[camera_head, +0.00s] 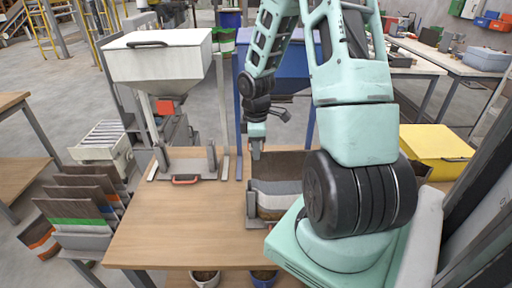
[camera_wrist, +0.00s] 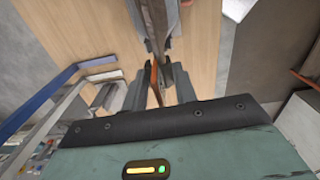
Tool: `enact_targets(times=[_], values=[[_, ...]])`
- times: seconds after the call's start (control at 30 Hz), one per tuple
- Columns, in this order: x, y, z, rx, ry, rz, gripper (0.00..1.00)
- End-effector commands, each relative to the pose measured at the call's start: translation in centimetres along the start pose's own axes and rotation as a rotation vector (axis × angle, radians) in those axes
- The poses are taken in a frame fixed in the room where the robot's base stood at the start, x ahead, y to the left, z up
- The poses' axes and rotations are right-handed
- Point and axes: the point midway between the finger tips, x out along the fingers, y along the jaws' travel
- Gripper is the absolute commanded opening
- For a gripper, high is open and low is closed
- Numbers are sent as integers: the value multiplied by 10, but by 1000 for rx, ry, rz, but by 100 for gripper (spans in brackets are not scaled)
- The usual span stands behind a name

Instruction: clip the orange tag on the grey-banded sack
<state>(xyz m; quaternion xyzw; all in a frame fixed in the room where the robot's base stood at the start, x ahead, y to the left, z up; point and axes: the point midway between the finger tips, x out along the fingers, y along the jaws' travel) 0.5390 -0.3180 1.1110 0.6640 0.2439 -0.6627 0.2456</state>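The grey-banded sack (camera_head: 278,187) stands upright in a grey metal holder on the wooden table, brown above and below its pale grey band. My gripper (camera_head: 257,152) points down just above the sack's upper left edge. In the wrist view, my gripper (camera_wrist: 157,84) has a thin orange piece, seemingly the orange tag (camera_wrist: 155,80), between its close-set fingers. The sack's top edge (camera_wrist: 150,22) shows nearly edge-on just beyond the fingertips. I cannot tell whether the tag touches the sack. The tag cannot be made out in the head view.
An empty metal holder with an orange handle (camera_head: 186,179) stands on the table (camera_head: 180,225) to the left. Several banded sacks (camera_head: 85,205) lean in a rack at far left. A white hopper (camera_head: 160,60) and a yellow bin (camera_head: 435,150) flank the area. The table's front is clear.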

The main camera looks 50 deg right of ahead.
Motion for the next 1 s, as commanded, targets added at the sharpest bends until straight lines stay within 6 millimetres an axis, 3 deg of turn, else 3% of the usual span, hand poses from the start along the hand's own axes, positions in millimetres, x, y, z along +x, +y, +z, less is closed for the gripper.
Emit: enact_targets(times=[0.03,0.1,0.47,0.67,1.0], values=[[4,-4,2,1,-3,-11,39],[4,-3,1,0,-3,-10,54],[-4,0,1,1,0,-2,54],[-36,0,1,3,-1,3,54],[-116,0,1,1,-1,2,54]])
